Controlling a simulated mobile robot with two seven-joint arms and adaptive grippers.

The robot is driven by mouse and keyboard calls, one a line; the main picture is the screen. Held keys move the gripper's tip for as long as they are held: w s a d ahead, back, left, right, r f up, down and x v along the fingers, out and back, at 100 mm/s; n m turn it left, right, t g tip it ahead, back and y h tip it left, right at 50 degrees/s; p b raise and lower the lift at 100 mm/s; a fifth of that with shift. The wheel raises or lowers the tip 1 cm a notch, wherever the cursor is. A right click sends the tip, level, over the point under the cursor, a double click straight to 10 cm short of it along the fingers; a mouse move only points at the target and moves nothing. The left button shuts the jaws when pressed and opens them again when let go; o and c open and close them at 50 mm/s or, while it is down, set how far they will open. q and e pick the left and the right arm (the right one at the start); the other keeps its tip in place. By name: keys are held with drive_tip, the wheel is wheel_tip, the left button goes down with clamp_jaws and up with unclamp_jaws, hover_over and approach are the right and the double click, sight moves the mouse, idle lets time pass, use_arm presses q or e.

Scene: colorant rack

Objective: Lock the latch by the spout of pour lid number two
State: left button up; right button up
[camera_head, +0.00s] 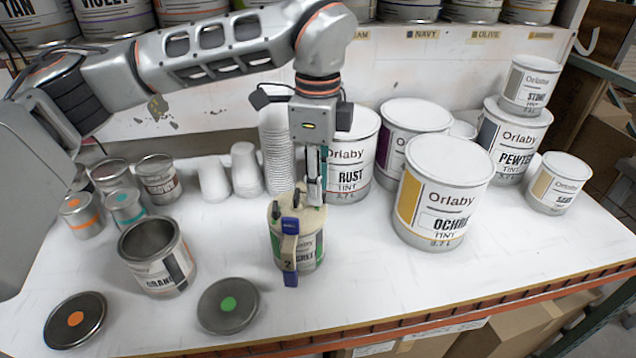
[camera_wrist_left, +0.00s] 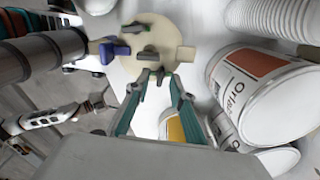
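A can labelled green stands upright with a beige pour lid (camera_head: 287,212) on it. A "2" shows on its front. A blue piece (camera_head: 290,226) sits at the lid's near edge, and small dark pieces stand on its top. I cannot tell the latch's state. My left gripper (camera_head: 314,200) points down at the lid's far right edge, its fingers (camera_wrist_left: 159,76) apart; contact is unclear. My right gripper seems to show, small, in the wrist view (camera_wrist_left: 97,104).
A rust tint can (camera_head: 351,150) stands close behind right, and an ochre can (camera_head: 441,190) at right. Stacked cups (camera_head: 276,150) stand behind. An open orange can (camera_head: 157,257) and two loose lids (camera_head: 228,303) (camera_head: 75,320) are at left. The table front is clear.

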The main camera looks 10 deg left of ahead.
use_arm(q)
drive_tip(key=shift+f, duration=0.45)
clamp_jaws()
drive_tip(key=m+b, duration=0.1)
drive_tip(key=m, duration=0.2)
drive_tip(key=shift+m, duration=0.3)
drive_tip(key=m, duration=0.5)
drive_tip(key=shift+r, duration=0.1)
drive_tip(key=m, duration=0.5)
drive_tip(key=shift+m, duration=0.4)
